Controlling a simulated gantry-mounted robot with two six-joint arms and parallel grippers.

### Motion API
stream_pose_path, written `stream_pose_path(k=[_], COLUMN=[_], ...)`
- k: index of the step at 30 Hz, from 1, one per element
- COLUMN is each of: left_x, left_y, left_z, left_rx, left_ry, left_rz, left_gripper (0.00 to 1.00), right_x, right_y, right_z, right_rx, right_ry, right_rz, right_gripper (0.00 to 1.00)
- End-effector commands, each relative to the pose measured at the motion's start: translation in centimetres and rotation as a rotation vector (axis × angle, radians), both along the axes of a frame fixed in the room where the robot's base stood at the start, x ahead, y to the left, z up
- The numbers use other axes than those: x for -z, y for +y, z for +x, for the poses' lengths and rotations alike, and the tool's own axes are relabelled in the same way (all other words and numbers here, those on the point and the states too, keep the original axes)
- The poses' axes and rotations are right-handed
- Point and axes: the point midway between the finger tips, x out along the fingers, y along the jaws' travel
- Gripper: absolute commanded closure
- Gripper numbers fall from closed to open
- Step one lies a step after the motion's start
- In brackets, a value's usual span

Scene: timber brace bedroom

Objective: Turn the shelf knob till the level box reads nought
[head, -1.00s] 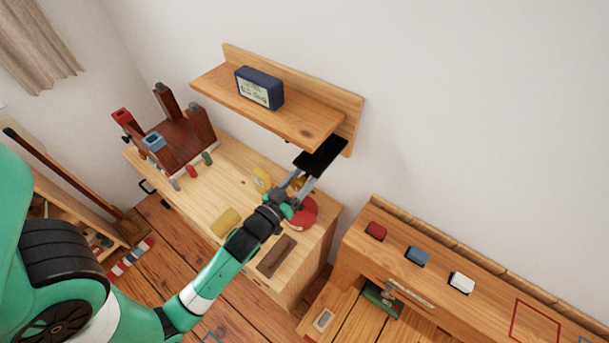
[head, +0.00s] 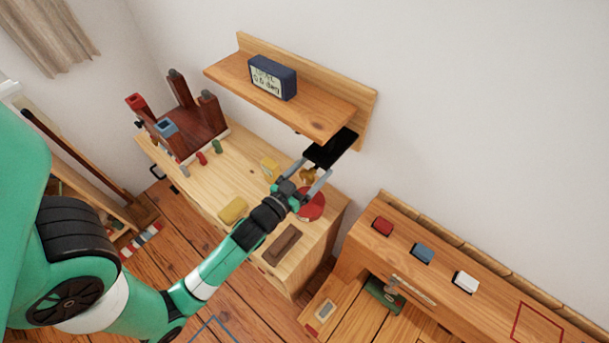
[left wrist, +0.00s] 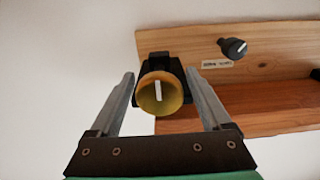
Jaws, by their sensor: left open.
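The wooden shelf (head: 285,98) is on the wall. The dark blue level box (head: 273,78) stands on it; its small display seems to read 0.0 deg. The brass-yellow shelf knob (head: 308,175) is on a black bracket (head: 331,148) at the shelf's right end. In the left wrist view the knob (left wrist: 158,93) faces me with its white pointer line upright. My left gripper (head: 311,170) is open, one finger on each side of the knob, with gaps between fingers and knob. My right gripper is not in view.
A black knob (left wrist: 233,47) beside a small label shows on the wood in the left wrist view. Below the shelf, a cabinet (head: 240,180) carries a dark red wooden rack, yellow blocks and a red disc (head: 312,205). A desk (head: 400,240) with coloured blocks stands at right.

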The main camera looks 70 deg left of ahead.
Motion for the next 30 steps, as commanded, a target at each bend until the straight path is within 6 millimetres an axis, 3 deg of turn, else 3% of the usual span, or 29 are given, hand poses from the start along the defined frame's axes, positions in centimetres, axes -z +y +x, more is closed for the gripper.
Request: stream_pose_path(k=[15, 30], left_x=[0.6, 0.0], left_y=[-5.5, -5.9], left_z=[-8.7, -9.5], left_rx=[0.003, 0.000], left_ry=[0.002, -0.001], left_rz=[0.000, 0.001], left_gripper=[0.18, 0.18], right_x=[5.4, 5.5], right_y=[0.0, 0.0], right_z=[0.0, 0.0], right_rx=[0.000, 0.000], right_ry=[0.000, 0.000], right_rz=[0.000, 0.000], right_gripper=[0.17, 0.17])
